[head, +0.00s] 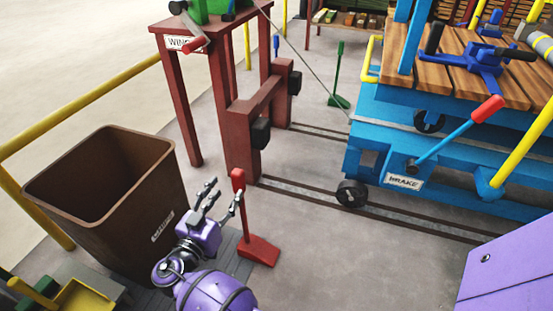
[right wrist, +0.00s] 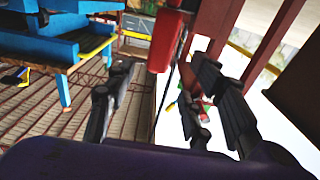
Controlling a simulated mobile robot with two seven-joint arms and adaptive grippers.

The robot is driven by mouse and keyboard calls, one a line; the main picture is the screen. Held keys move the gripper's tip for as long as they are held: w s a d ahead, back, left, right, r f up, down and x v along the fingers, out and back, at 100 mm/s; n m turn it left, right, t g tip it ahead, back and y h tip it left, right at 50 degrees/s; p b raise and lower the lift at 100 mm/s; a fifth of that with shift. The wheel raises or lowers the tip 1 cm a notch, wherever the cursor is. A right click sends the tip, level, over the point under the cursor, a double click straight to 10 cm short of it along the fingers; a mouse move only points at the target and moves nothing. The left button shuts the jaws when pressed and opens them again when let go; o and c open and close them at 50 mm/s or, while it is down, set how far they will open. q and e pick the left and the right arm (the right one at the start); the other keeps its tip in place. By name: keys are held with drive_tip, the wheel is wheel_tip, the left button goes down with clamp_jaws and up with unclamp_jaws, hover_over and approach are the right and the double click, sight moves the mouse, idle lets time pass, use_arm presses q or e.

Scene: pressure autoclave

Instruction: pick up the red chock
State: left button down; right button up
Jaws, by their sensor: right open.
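The red chock (head: 258,250) stands on the floor with its wedge foot down and its red handle (head: 238,200) upright. My right gripper (head: 224,190) is open just left of the handle in the head view, its fingers pointing up and toward it. Nothing is between its fingers that I can make out there. In the right wrist view a red grip (right wrist: 165,42), likely the top of the chock's handle, shows ahead of the open fingers (right wrist: 165,90). I cannot tell whether a finger touches it. My left gripper is not in view.
A brown bin (head: 120,190) stands left of my right gripper. The red winch frame (head: 240,140) is behind the chock. A blue cart (head: 400,125) with a brake lever (head: 450,135) stands on rails at right. A green chock (head: 338,100) stands farther back.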

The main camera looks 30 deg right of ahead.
sight(234, 180)
drive_tip(key=x, duration=0.4)
drive_tip(key=b+x, duration=0.1)
drive_tip(key=x, duration=0.3)
drive_tip(key=shift+f+b, duration=0.25)
drive_tip(key=shift+b, duration=0.05)
clamp_jaws()
drive_tip(key=shift+r, duration=0.15)
